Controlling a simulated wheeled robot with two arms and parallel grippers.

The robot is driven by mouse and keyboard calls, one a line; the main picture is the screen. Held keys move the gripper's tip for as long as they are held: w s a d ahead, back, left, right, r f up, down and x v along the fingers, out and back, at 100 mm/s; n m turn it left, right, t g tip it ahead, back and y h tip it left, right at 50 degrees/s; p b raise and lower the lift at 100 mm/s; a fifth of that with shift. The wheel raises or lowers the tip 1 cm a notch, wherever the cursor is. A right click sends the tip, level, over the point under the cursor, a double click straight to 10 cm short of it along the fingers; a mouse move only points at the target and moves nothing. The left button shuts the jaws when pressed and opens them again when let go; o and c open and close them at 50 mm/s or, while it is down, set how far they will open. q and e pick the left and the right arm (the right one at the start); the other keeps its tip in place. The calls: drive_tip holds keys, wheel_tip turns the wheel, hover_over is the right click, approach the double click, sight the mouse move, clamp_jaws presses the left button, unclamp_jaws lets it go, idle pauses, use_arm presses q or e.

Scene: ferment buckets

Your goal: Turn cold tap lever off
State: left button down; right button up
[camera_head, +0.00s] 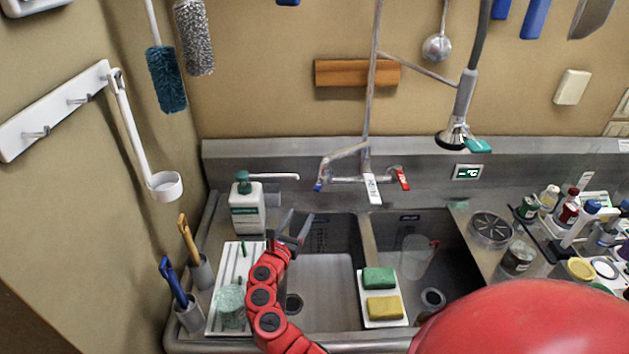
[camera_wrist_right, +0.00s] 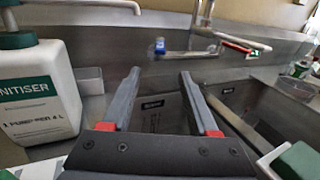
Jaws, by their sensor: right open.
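The wall tap (camera_head: 366,172) stands behind the sinks, with a blue-tipped lever (camera_head: 320,184) on its left and a red-tipped lever (camera_head: 402,178) on its right. I take the blue one as the cold tap lever. My right gripper (camera_head: 298,215) is open and empty over the left sink, in front of and below the blue lever, and apart from it. In the right wrist view, the blue lever (camera_wrist_right: 160,46) shows beyond and above the gap between the open fingers (camera_wrist_right: 160,76). The red lever (camera_wrist_right: 236,47) is further right. My left gripper is out of view.
A sanitiser bottle (camera_head: 247,209) with a pump stands close left of my right gripper. A tray with sponges (camera_head: 379,279) sits between the sinks. A spray hose head (camera_head: 457,134) hangs at right. Small bottles crowd the right counter.

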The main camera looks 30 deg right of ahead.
approach(319, 184)
drive_tip(key=x, duration=0.2)
drive_tip(key=shift+w+d+f, duration=0.1)
drive_tip(key=shift+d, duration=0.2)
drive_tip(key=b+x, duration=0.2)
drive_tip(key=x, duration=0.5)
drive_tip(key=shift+f, duration=0.2)
drive_tip(key=shift+w+d+r+b, duration=0.2)
drive_tip(key=shift+w+d+b, duration=0.1)
drive_tip(key=shift+w+b, duration=0.1)
clamp_jaws()
idle(0.6)
